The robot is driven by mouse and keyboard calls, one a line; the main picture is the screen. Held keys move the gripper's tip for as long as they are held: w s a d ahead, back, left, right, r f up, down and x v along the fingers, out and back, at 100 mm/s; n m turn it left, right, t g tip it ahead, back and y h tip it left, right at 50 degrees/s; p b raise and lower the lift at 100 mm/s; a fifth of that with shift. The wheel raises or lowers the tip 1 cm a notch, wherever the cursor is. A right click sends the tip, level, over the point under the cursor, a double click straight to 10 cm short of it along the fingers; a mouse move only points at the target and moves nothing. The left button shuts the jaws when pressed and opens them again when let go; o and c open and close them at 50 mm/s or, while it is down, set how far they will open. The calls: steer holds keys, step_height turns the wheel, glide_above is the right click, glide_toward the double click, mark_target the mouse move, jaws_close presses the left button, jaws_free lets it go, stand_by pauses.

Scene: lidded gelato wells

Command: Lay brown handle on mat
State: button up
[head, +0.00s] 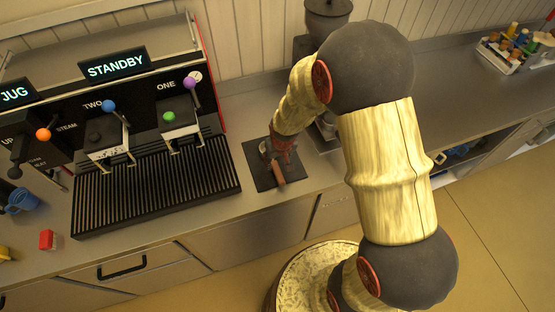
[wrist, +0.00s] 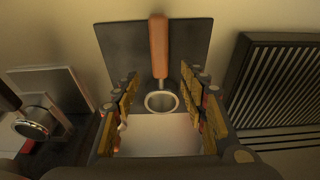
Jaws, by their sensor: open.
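A tool with a brown handle (wrist: 158,48) and a round metal ring (wrist: 161,101) lies over the dark square mat (wrist: 112,42). In the wrist view the handle points away from me and the ring is nearer, close to the mat's near edge. In the head view the brown handle (head: 278,172) shows on the mat (head: 262,182) on the counter. My gripper (wrist: 159,80) is open, its fingers on either side of the tool and apart from it. In the head view my gripper (head: 283,147) is just over the mat and partly hides the ring.
The coffee machine with its black drip grate (head: 155,188) stands left of the mat; the grate (wrist: 285,85) is at right in the wrist view. Another metal ring with a dark handle (wrist: 32,124) is at left there. A caddy of bottles (head: 512,50) stands far right.

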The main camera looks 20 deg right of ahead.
steer(key=shift+s, duration=0.1)
steer(key=s+r+p, duration=0.1)
steer(key=s+r, duration=0.1)
steer(key=s, duration=0.1)
steer(key=s+r+p, duration=0.1)
steer(key=shift+s+r+p, duration=0.25)
steer(key=shift+s+p, duration=0.1)
steer(key=shift+r, duration=0.1)
stand_by(0.3)
steer(key=v, duration=1.1)
steer(key=shift+r, duration=0.4)
steer(key=s+r+t+b, duration=0.2)
steer(key=s+r+b, duration=0.1)
steer(key=s+b, duration=1.1)
steer(key=b, duration=0.4)
steer(key=shift+t, duration=0.4)
